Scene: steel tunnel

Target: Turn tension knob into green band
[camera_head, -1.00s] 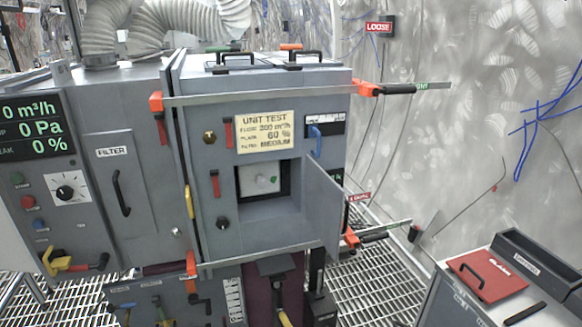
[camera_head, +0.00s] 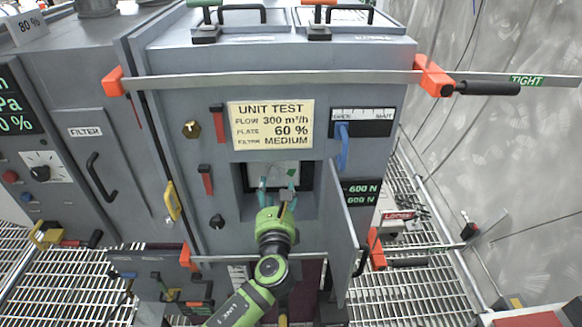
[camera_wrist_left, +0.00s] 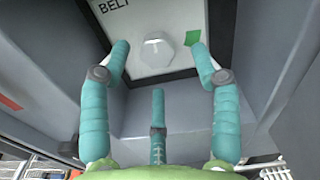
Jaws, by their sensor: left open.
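The tension knob (camera_wrist_left: 157,52) is a pale faceted knob on a white plate (camera_wrist_left: 130,62) marked "BELT" in the left wrist view. The green band (camera_wrist_left: 192,38) is a small green patch on that plate, right of the knob; it also shows in the head view (camera_head: 292,172). My left gripper (camera_head: 277,187) is at the mouth of the recess in the grey cabinet. Its teal fingers are open, with one on each side of the knob and a third below it in the wrist view. They look apart from the knob. The knob is unclear in the head view. My right gripper is not in view.
An open grey door (camera_head: 343,235) stands just right of my left gripper. A long bar (camera_head: 270,80) with orange brackets crosses the cabinet above. A yellow "UNIT TEST" sign (camera_head: 271,125), red levers and a blue handle (camera_head: 343,148) surround the recess.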

